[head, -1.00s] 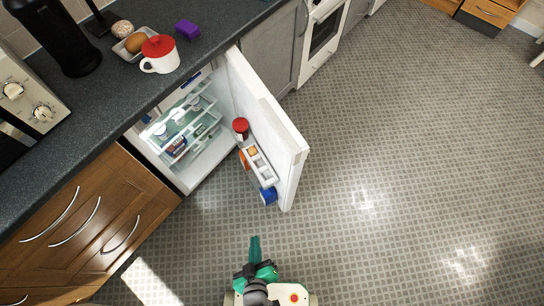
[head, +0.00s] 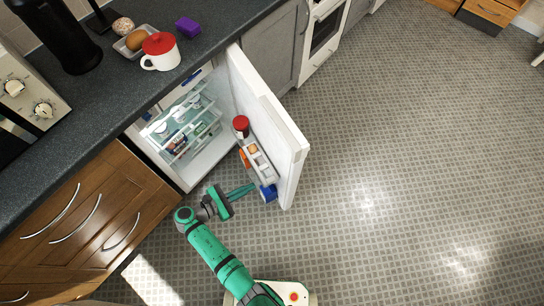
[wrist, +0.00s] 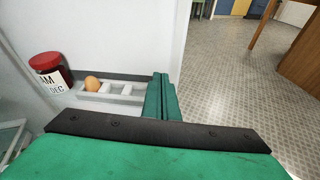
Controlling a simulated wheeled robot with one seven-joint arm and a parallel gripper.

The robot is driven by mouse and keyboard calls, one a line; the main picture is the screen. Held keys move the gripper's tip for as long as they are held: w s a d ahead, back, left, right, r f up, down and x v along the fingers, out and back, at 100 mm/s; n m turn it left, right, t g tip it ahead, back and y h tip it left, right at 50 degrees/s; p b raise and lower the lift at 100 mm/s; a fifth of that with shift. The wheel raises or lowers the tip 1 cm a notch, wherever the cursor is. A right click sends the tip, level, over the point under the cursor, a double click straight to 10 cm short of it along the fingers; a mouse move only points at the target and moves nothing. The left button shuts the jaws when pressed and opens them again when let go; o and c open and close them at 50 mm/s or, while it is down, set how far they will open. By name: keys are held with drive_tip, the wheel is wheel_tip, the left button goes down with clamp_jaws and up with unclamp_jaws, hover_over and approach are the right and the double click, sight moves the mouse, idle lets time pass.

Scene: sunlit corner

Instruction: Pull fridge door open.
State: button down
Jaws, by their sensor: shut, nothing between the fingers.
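The white fridge door (head: 270,110) stands wide open, swung out from the fridge (head: 190,125) under the counter. Its inner side faces left, with a door rack (head: 262,165) holding a red-lidded jar (head: 241,125), an egg and a blue item (head: 268,193). My gripper (head: 248,189) is shut and empty, at the inner side of the door near its lower free end. In the wrist view my green fingers (wrist: 162,98) are together in front of the door's inner face (wrist: 135,38), beside the rack (wrist: 110,92). I cannot tell whether they touch the door.
Brown wooden drawers (head: 95,215) with metal handles are left of the fridge. The counter (head: 110,95) above holds a red-lidded white mug (head: 160,52) and a microwave (head: 28,95). The tiled floor (head: 400,170) right of the door is clear.

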drive_tip(key=w+a+r+h, duration=0.3)
drive_tip(key=r, duration=0.5)
approach(280, 153)
drive_tip(key=shift+t, duration=0.3)
drive_tip(key=x, duration=0.6)
drive_tip(key=shift+d+f, duration=0.2)
drive_tip(key=shift+f, duration=0.1)
